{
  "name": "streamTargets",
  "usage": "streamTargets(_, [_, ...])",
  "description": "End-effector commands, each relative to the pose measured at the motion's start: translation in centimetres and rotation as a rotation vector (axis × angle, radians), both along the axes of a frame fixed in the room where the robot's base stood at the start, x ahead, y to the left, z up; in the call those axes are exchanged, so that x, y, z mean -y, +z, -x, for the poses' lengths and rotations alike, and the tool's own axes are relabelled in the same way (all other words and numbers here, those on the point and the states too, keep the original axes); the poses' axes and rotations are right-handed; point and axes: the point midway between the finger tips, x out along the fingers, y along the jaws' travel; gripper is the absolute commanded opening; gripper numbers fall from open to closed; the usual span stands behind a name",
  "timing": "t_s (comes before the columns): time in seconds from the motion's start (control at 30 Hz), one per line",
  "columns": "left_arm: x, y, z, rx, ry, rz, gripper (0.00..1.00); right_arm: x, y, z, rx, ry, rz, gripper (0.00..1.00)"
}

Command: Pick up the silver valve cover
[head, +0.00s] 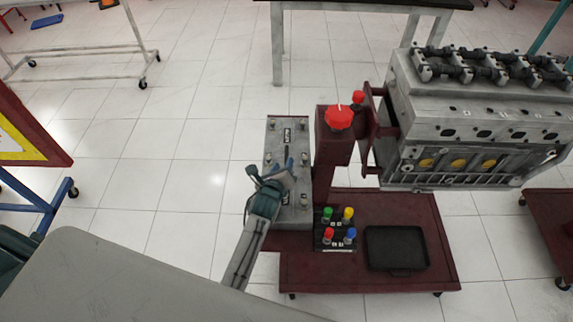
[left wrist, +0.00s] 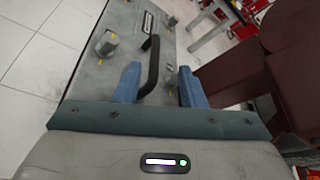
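The silver valve cover (head: 273,143) is a long grey metal box with a label, several knobs and a black handle, at the left of the dark red stand. It also shows in the left wrist view (left wrist: 88,78). My left gripper (head: 288,168) is over its middle. In the left wrist view the blue fingers (left wrist: 160,87) are apart, one on each side of the black handle (left wrist: 151,66). The handle is closer to the left finger; I cannot tell if they touch. My right gripper is not in view.
A dark red post with a red knob (head: 339,117) stands just right of the cover. A grey engine (head: 470,120) is beyond it. The stand's base (head: 370,283) holds coloured knobs (head: 339,228) and a black tray (head: 396,247). Tiled floor (head: 190,180) is clear at left.

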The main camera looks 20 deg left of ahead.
Motion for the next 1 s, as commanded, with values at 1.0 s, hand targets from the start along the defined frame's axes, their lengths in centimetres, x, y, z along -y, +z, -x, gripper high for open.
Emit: streamTargets(1.0, [-0.5,-3.2,-6.4,-0.001,0.001,0.004,0.13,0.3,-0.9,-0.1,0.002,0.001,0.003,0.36])
